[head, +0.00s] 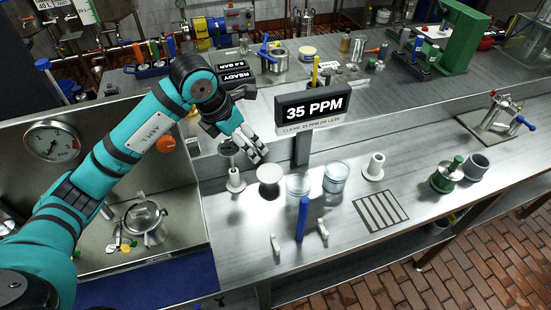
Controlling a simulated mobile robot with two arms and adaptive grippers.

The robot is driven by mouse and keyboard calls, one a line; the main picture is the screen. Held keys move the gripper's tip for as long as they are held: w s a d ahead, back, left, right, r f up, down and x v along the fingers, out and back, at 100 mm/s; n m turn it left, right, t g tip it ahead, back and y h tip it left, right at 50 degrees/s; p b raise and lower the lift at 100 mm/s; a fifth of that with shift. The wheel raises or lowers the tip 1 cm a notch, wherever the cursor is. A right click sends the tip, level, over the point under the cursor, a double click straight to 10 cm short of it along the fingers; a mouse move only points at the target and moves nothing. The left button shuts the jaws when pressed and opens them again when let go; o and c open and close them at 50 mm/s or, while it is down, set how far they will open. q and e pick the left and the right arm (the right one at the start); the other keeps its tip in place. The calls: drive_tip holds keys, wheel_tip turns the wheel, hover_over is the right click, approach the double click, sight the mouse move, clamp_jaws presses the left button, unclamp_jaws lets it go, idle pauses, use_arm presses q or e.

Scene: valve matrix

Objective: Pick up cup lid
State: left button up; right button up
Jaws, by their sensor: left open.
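My left gripper (257,154) reaches down over the bench from the left, open, beside a small dark grey disc (228,147). The disc is above a white flanged post (236,181); I cannot tell whether it touches the gripper or the post. A pale round disc (269,172) lies just below and right of the fingertips, apart from them, on a short support. I cannot tell which disc is the cup lid. Two clear cups, one (298,185) and another (336,177), stand right of the pale disc. My right gripper is out of view.
A display sign (312,107) on a post stands close right of my gripper. A blue upright handle (302,219) rises from the front bench. Another white post (374,166), a slotted drain (381,211) and a green valve part (447,175) are to the right.

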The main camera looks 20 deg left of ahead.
use_arm(q)
drive_tip(key=p, duration=0.3)
approach(270, 172)
drive_tip(key=p+x, duration=0.1)
drive_tip(key=x, duration=0.1)
drive_tip(key=shift+f, duration=0.3)
drive_tip(key=shift+w+f+p, duration=0.1)
drive_tip(key=shift+f+p, duration=0.15)
drive_tip(key=shift+p, duration=0.05)
drive_tip(key=p+x, duration=0.1)
drive_tip(key=x, duration=0.2)
drive_tip(key=shift+d+f, duration=0.2)
drive_tip(key=shift+f, duration=0.05)
drive_tip(key=shift+w+f, duration=0.2)
drive_tip(key=shift+f, duration=0.25)
drive_tip(key=c, duration=0.7)
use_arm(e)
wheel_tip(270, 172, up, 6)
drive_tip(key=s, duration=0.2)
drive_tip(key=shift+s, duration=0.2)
